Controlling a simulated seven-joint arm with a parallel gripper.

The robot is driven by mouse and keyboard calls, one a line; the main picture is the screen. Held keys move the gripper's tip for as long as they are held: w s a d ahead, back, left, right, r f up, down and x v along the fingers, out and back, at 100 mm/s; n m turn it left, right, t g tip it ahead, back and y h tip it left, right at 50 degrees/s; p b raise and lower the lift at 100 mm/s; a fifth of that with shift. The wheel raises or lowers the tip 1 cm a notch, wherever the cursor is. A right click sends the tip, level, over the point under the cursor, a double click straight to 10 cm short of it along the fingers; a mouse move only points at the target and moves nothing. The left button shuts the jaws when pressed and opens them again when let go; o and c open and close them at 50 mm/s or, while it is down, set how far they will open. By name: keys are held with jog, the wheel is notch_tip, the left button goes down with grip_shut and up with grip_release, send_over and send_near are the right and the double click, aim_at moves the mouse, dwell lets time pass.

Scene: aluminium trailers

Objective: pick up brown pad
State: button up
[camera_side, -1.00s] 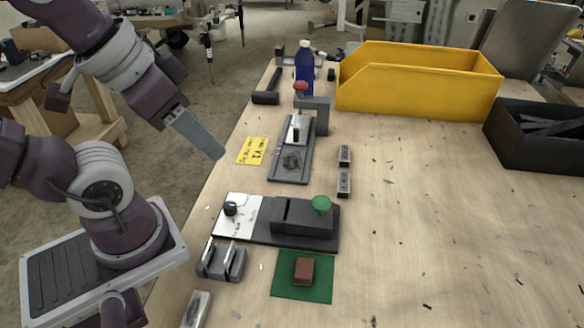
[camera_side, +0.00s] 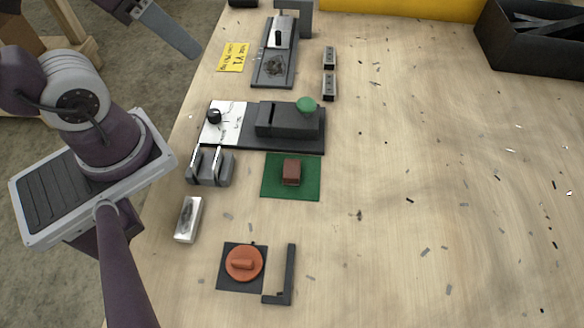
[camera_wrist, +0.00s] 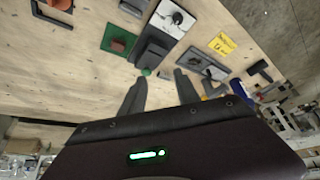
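The brown pad (camera_side: 291,172) is a small reddish-brown block lying on a green mat (camera_side: 270,187) on the wooden bench. In the wrist view the pad (camera_wrist: 118,45) lies on the mat at the upper left, beyond the fingertips. My gripper (camera_side: 192,52) hangs at the upper left in the side view, apart from the pad and near the bench's left edge. In the wrist view my gripper (camera_wrist: 161,77) has its two dark fingers apart with nothing between them. Nothing hides the pad in the side view.
A black fixture (camera_side: 290,120) with a green knob stands just behind the mat. A grey two-slot block (camera_side: 211,167) is to its left. An orange round knob (camera_side: 243,263) and a black L-shaped bracket (camera_side: 289,275) lie in front. The bench right of the mat is mostly clear.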

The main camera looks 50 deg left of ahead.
jog(key=o, duration=0.4)
jog(key=shift+c, duration=0.2)
jog(key=m+g, duration=0.6)
jog(key=m, duration=2.1)
send_over(292, 169)
notch_tip(292, 169, down, 18)
jog(key=shift+w+d+r, duration=0.1)
jog(key=shift+w+r, duration=0.05)
jog(key=shift+r, duration=0.05)
notch_tip(292, 169, down, 7)
jog(key=shift+r, duration=0.2)
